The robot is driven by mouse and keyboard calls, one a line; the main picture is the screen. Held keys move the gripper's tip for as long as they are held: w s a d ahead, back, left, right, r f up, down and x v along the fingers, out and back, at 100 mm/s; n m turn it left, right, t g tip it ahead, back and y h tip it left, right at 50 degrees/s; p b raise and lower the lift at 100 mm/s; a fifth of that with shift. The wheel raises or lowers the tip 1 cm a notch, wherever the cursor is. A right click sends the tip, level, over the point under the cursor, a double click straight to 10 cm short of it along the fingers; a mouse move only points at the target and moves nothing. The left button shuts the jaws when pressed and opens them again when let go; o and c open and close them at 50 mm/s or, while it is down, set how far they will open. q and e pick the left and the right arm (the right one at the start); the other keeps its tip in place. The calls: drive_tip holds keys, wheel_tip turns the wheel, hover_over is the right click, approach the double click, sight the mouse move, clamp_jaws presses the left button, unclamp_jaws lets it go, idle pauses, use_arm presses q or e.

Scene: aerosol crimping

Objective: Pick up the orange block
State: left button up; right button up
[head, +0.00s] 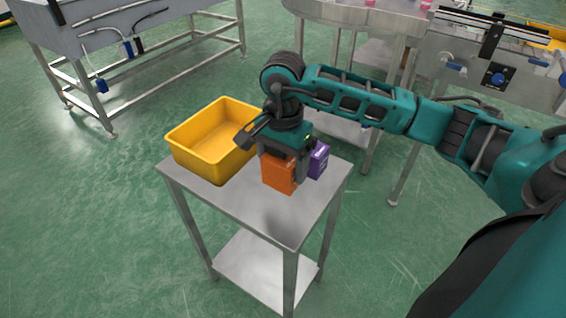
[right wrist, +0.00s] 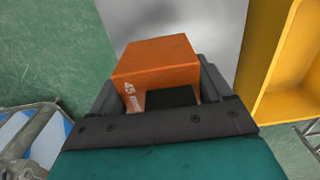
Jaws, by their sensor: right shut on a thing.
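The orange block (head: 279,174) is at the right part of the small metal table, below my right gripper (head: 283,160). In the right wrist view the orange block (right wrist: 160,62) sits between the two fingers of my right gripper (right wrist: 158,90), which is shut on it. White lettering shows on its side. I cannot tell whether its underside touches the table top. My left gripper is not in view.
A purple box (head: 318,160) stands close to the right of the orange block. A yellow bin (head: 184,153) stands on the left part of the metal table (head: 280,218). The table's front part is clear. Conveyor frames (head: 120,30) stand behind.

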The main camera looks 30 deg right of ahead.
drive_tip(key=shift+r+p, duration=0.6)
drive_tip(key=shift+r, duration=0.5)
